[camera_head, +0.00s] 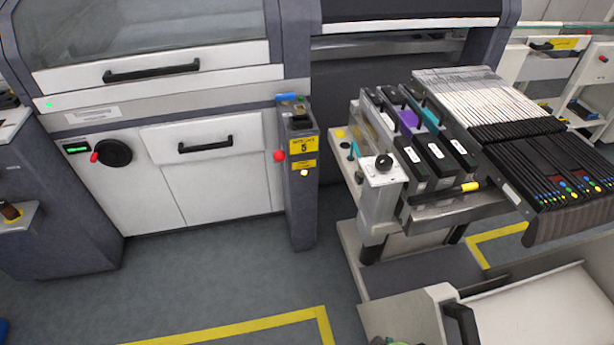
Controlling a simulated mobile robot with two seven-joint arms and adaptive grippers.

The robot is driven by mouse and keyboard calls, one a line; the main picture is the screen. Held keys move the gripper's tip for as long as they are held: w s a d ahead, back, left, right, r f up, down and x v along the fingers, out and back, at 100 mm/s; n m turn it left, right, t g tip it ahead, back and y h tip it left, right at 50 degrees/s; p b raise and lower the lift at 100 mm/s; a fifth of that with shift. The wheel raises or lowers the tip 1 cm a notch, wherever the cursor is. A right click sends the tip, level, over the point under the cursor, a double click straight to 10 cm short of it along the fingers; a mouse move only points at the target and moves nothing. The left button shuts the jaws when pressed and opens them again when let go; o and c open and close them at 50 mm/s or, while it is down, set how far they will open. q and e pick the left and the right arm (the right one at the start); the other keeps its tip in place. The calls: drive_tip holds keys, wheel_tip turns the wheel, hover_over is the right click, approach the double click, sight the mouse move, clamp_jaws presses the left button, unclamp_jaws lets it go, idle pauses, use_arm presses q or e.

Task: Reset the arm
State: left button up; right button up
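Neither of my grippers shows in the head view, and no part of either arm can be made out with certainty. A feeder trolley (380,198) stands to the right of centre. It carries several feeders with black ends (437,155) and coloured parts, standing side by side. To their right is a dense bank of feeders (490,100) with pale tops and a black front with small coloured buttons.
A large white machine (210,180) with black handles fills the left and back. A grey post (303,190) with a red button and yellow labels stands at its corner. The floor (215,285) in front is clear, with yellow lines. A white drawer-like unit (545,310) stands at lower right.

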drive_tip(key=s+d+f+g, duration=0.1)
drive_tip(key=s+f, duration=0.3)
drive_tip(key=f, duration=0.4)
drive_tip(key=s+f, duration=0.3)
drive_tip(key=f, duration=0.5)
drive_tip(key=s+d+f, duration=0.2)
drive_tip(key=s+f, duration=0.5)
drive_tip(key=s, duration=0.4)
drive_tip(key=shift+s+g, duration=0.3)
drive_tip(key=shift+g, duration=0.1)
